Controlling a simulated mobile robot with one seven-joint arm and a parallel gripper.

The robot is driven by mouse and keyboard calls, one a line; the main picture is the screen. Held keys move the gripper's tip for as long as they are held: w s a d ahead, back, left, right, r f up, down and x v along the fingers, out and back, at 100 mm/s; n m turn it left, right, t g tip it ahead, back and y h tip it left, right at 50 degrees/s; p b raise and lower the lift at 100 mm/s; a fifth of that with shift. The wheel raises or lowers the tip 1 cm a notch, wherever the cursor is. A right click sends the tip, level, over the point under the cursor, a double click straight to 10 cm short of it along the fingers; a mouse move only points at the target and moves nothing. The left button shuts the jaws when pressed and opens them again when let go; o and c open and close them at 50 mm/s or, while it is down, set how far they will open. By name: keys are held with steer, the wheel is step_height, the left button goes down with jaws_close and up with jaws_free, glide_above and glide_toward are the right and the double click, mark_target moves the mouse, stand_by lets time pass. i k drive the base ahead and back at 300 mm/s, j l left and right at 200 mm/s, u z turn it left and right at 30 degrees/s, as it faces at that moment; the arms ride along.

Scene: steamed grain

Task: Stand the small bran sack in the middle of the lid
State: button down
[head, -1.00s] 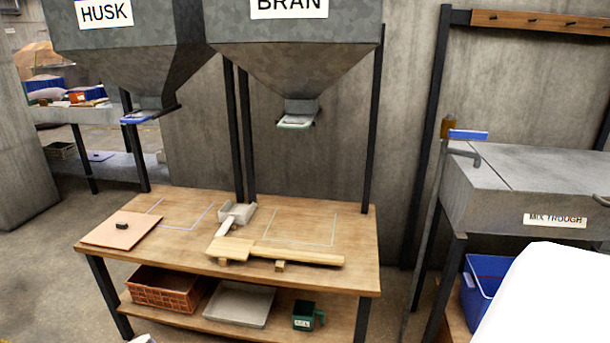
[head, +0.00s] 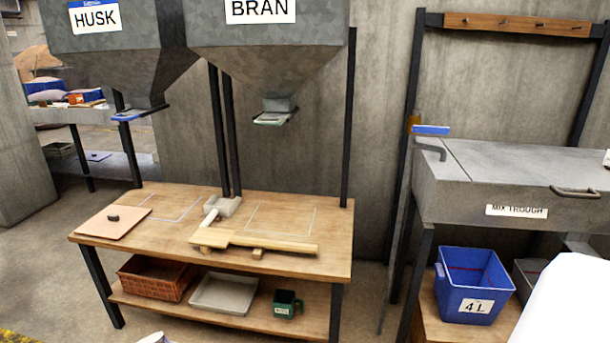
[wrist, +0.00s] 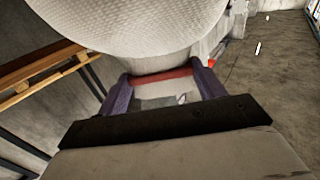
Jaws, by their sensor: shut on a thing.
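In the wrist view my gripper (wrist: 163,80) has its two purple fingers closed on a red band at a pale, woven-looking bulging thing (wrist: 140,28), which I take for the small bran sack. Its far side and any label are hidden. The grey mix trough (head: 505,180) at the right of the head view has a flat grey lid (head: 520,160) with a handle. A pinkish board with a dark knob (head: 100,226), also lid-like, lies on the table's left. The frames do not settle which lid is meant. My gripper is not seen in the head view.
The wooden table (head: 310,262) carries a scoop (head: 222,206) and wooden slats (head: 262,242) below the husk and bran hoppers. A blue 4 L bin (head: 470,285) stands under the trough. A blue-handled tap (head: 430,130) is at the trough's left end.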

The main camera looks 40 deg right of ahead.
mark_target(555, 165)
steer(key=z, duration=2.85)
steer(key=i+j, duration=0.2)
steer(key=i, duration=0.2)
steer(key=i+j, duration=0.2)
steer(key=i, duration=0.15)
steer(key=z, duration=0.05)
